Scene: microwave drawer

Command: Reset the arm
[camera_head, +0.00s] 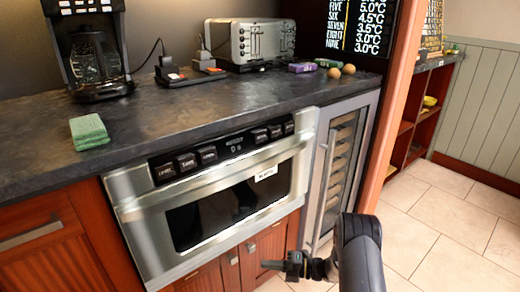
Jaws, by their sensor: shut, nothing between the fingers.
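My arm (360,250) reaches in from the bottom right. My gripper (272,265) is at its end, pointing left, in front of the lower cabinet doors and below the microwave drawer. It is small in view and looks shut, with nothing between its fingers. The microwave drawer (136,205) is built in under the dark counter. Its steel front is closed and a long bar handle (220,176) runs across it. My gripper appears apart from the drawer and its handle.
The dark counter (230,110) holds a coffee maker (95,65), a green cloth or sponge (89,131), a toaster (262,42) and small items. A wine cooler (341,165) stands right of the drawer. The tiled floor (440,230) is open at right.

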